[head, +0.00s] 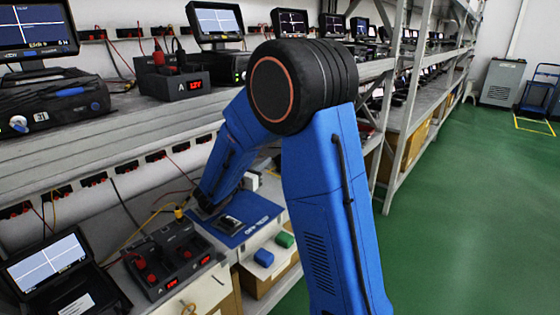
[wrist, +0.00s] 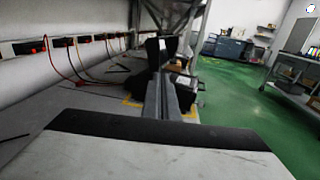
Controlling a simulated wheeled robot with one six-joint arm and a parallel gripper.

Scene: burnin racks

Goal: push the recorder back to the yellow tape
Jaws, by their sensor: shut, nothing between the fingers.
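The recorder, a black boxy device with a raised screen part (wrist: 156,52), stands ahead on the shelf in the wrist view. Its lower body (wrist: 183,88) shows partly to the right of my fingers. Yellow tape (wrist: 132,103) marks the shelf at its left, and another bit of tape (wrist: 190,113) shows at its right. My gripper (wrist: 167,80) is shut and empty, pointing at the recorder and covering part of it. I cannot tell whether the fingertips touch it. In the head view my arm hides the recorder, and my fingers are not clear.
On the lower shelf, a blue mat (head: 252,222) holds a small dark item (head: 230,223). Blue and green blocks (head: 263,257) are in front. A black power unit (head: 172,258) and a screen device (head: 48,262) stand left. Red and yellow cables (wrist: 73,65) hang along the back wall.

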